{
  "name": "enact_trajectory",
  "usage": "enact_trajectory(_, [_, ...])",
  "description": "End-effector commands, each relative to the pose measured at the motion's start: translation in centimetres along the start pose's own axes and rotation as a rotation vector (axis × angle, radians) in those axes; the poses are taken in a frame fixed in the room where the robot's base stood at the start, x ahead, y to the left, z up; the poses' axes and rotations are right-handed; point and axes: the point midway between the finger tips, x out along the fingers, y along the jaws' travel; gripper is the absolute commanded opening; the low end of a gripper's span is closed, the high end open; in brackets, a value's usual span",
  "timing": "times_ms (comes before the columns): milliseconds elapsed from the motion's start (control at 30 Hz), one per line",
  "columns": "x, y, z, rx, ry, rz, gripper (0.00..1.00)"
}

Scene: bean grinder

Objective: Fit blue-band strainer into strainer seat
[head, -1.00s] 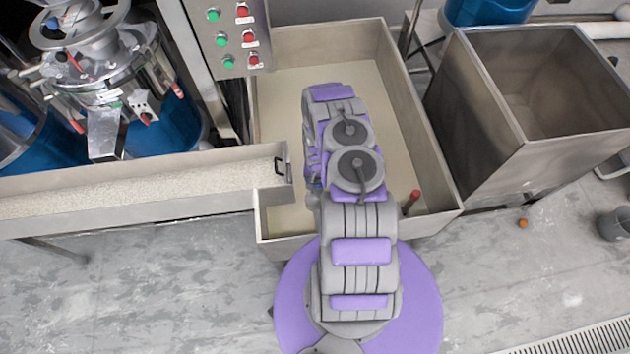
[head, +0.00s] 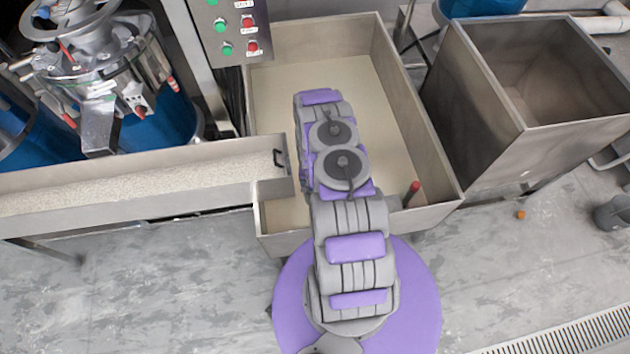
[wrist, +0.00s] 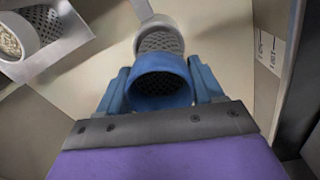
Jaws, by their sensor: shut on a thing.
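In the wrist view, the blue-band strainer (wrist: 160,72) is a blue ring with dark mesh inside. My gripper (wrist: 160,84) is shut on it, with a blue finger on each side. Just beyond the strainer is a pale round piece with mesh (wrist: 160,40); I cannot tell whether it is part of the strainer or a separate thing behind it. I cannot pick out the strainer seat with certainty. In the head view my arm hides the gripper and the strainer.
In the wrist view, a pale cup-like ring (wrist: 14,38) sits by a metal holder (wrist: 66,42) with dark mesh. In the head view, my arm is over a metal basin (head: 405,75). A trough of pale grain (head: 120,190) is left, an open metal bin (head: 500,140) right.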

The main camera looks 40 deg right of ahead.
Motion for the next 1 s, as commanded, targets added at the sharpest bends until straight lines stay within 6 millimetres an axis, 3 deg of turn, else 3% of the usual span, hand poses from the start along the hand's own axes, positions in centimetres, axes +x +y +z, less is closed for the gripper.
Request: enact_trajectory(1000, [0.3, 1.8, -1.7, 0.006, -0.016, -0.020, 0.32])
